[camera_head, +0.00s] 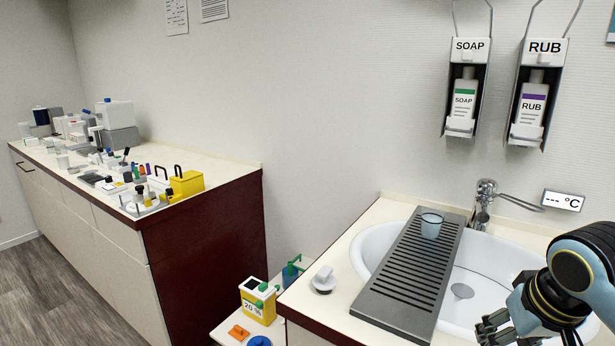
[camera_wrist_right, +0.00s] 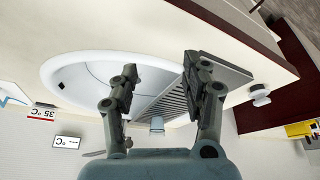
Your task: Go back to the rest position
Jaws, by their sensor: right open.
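My right gripper (camera_head: 497,327) is in the lower right of the head view, in front of the sink. In the right wrist view my right gripper (camera_wrist_right: 160,82) has its two fingers wide apart, open and empty, with the sink and slatted board behind them. My left gripper does not show in either view. A light blue cup (camera_head: 431,226) stands upright on the far end of the dark slatted board (camera_head: 378,300). The cup also shows in the right wrist view (camera_wrist_right: 157,124), apart from the fingers.
The board lies across the white sink (camera_head: 366,250). A tap (camera_head: 485,200) stands behind it, and soap (camera_head: 464,95) and rub (camera_head: 532,105) dispensers hang on the wall. A small white item (camera_head: 323,280) sits left of the board. A crowded counter (camera_head: 235,170) stands at left.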

